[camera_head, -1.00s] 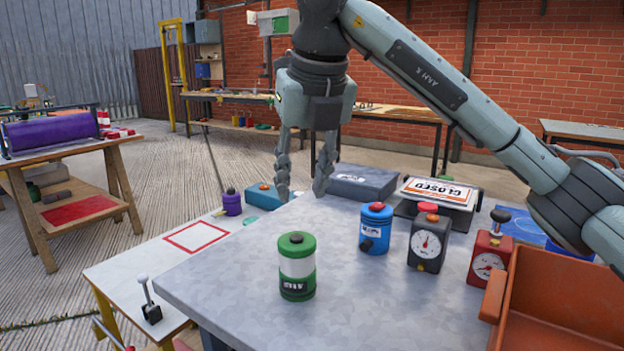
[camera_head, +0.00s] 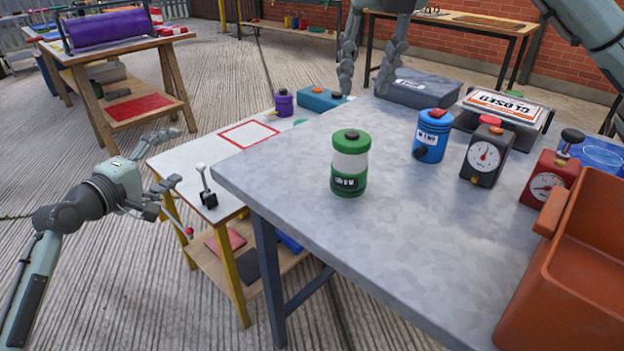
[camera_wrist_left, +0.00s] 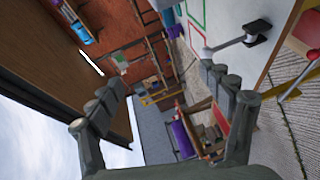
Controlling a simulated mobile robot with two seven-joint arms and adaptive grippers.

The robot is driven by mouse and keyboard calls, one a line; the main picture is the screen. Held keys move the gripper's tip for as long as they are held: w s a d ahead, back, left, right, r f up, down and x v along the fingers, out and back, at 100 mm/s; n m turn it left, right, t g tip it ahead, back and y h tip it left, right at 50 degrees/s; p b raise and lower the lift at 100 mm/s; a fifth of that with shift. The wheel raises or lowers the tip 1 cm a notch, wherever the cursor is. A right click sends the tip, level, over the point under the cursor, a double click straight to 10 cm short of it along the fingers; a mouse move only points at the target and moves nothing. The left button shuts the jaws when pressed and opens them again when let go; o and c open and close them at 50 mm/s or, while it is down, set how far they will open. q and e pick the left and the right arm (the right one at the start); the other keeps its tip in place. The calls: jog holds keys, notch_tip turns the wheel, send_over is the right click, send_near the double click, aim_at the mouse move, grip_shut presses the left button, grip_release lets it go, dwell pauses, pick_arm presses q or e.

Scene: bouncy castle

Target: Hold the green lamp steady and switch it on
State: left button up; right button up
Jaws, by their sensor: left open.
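The green lamp (camera_head: 350,165) stands upright on the grey metal table (camera_head: 290,185). It has a green top and base, a pale middle band and a dark knob on top. My left gripper (camera_head: 174,158) is open and empty, left of the table beside the white side bench, well apart from the lamp. Its spread fingers also show in the left wrist view (camera_wrist_left: 165,88), where the lamp is not seen. My right gripper (camera_head: 364,90) is open and empty above the table's far left corner, behind the lamp; its upper part is cut off by the picture edge.
A blue canister (camera_head: 431,137), a black gauge box (camera_head: 486,156) and a red gauge box (camera_head: 549,180) stand right of the lamp. An orange bin (camera_head: 560,290) is at the front right. A small lever (camera_head: 206,185) stands on the white side bench (camera_head: 190,160). The table's front left is clear.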

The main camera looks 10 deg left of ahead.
aim_at(335, 171)
pick_arm(q)
notch_tip(335, 171, up, 9)
jog(key=d+n+t+h, duration=0.2)
jog(key=d+n, duration=0.1)
jog(key=n, duration=0.2)
jog(key=d+f+n+h, duration=0.1)
jog(key=d, duration=0.3)
jog(key=s+d+f+n+g+h, duration=0.1)
jog(key=d+n+h, duration=0.1)
jog(key=d, duration=0.3)
jog(key=d+f+n+g+h, duration=0.1)
jog(key=d, duration=0.3)
jog(key=shift+s+d+f+n, duration=0.3)
jog(key=shift+d, duration=0.05)
jog(key=s+d+f+n+g+h, duration=0.1)
jog(key=d, duration=0.3)
jog(key=s+d+f+n+g+h, duration=0.1)
jog(key=s+d, duration=0.1)
jog(key=d, duration=0.2)
jog(key=s+d+f+n+g+h, duration=0.1)
jog(key=s+d, duration=0.1)
jog(key=d, duration=0.2)
jog(key=shift+s+d+g+h, duration=0.15)
jog(key=shift+d+g+h, duration=0.05)
jog(key=shift+g+h, duration=0.1)
jog(key=shift+d, duration=0.3)
jog(key=x, duration=0.7)
jog(key=shift+d+f, duration=0.1)
jog(key=shift+d, duration=0.05)
jog(key=shift+c, duration=0.5)
